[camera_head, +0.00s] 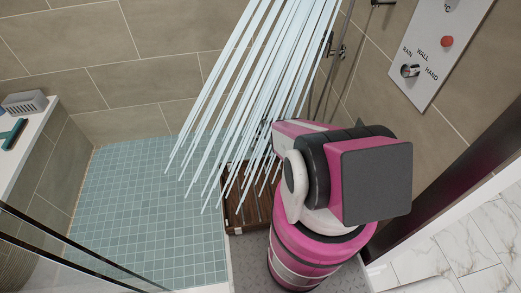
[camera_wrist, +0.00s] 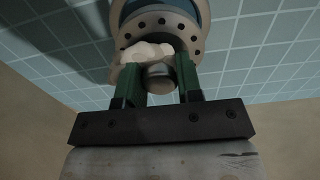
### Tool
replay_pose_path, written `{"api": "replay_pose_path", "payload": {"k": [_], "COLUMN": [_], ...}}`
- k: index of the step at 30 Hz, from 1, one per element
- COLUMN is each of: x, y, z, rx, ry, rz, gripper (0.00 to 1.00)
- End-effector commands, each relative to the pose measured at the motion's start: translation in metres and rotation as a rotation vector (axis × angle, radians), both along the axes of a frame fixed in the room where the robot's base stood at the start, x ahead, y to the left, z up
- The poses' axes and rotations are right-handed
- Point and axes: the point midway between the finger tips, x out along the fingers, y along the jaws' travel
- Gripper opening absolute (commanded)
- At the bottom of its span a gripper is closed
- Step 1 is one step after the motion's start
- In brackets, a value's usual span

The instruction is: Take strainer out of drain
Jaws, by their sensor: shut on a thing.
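In the wrist view, my gripper (camera_wrist: 160,88) has its two green fingers around a short grey cylinder, which looks like the knob of the strainer (camera_wrist: 165,20). The strainer seems to be the round beige metal piece with dark holes along its rim, cut off by the top edge. A whitish lumpy thing (camera_wrist: 146,52) sits against it, just beyond the fingers. I cannot tell whether the strainer is seated in the drain or lifted. In the head view my arm hides the gripper, and the strainer and drain do not show.
Water streams (camera_head: 255,85) fall across the shower. A dark slatted wooden piece (camera_head: 245,205) stands beside my arm. Blue-tiled floor (camera_head: 140,210) is clear at left. A control panel (camera_head: 430,50) is on the right wall. A ledge (camera_head: 30,130) holds a grey basket and a teal-handled item.

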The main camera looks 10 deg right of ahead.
Motion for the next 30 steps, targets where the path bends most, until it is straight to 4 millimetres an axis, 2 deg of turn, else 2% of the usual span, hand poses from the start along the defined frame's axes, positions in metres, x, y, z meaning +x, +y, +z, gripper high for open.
{"api": "replay_pose_path", "payload": {"k": [30], "x": [0.0], "y": [0.0], "z": [0.06], "rx": [0.0], "ry": [0.0], "rz": [0.0], "gripper": [0.05]}}
